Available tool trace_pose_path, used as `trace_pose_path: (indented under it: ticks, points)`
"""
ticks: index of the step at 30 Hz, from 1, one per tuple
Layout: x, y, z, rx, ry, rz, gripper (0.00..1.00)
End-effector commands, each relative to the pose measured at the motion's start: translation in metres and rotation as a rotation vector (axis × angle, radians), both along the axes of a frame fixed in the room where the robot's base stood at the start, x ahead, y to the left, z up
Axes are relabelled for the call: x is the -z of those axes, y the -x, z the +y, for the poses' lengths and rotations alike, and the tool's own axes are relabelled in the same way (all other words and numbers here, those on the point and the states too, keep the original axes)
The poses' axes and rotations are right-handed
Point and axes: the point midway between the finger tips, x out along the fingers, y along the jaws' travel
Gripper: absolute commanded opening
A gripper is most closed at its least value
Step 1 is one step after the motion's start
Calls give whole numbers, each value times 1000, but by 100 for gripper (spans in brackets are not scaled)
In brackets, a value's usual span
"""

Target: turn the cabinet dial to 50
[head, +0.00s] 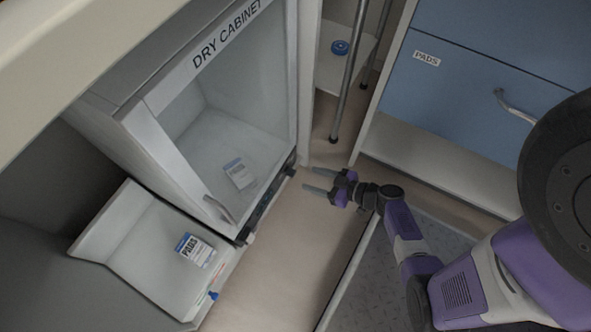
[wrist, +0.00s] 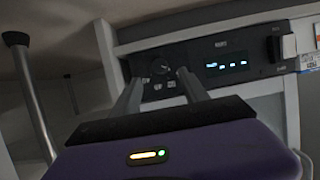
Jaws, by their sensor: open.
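The dry cabinet (head: 152,140) stands at the left with a dark control panel (head: 265,205) along its lower front edge. In the wrist view the panel (wrist: 205,68) carries a round black dial (wrist: 161,67) at its left part and a lit blue display (wrist: 227,65), too small to read. My gripper (head: 306,179) is open, its fingers pointing at the panel's dial end. In the wrist view the fingertips of my gripper (wrist: 157,77) stand on either side of the dial. I cannot tell whether they touch it. The dial's setting is not readable.
The cabinet's glass door has a handle (head: 219,209); a pads box (head: 239,173) shows inside. Another pads box (head: 195,249) lies in a white tray (head: 135,225). Metal posts (head: 347,75) and blue drawers (head: 465,85) stand beyond. Floor is clear before the panel.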

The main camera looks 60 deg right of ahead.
Motion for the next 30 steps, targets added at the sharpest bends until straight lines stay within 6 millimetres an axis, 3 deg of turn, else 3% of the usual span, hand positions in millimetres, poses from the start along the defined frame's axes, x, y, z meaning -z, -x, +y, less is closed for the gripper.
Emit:
trace_pose_path:
  ticks: [15, 27, 30]
  points:
    - [28, -63, 2, -2, 3, 1, 52]
    - [29, -70, 2, -1, 3, 1, 52]
    - [29, -70, 2, -1, 3, 1, 33]
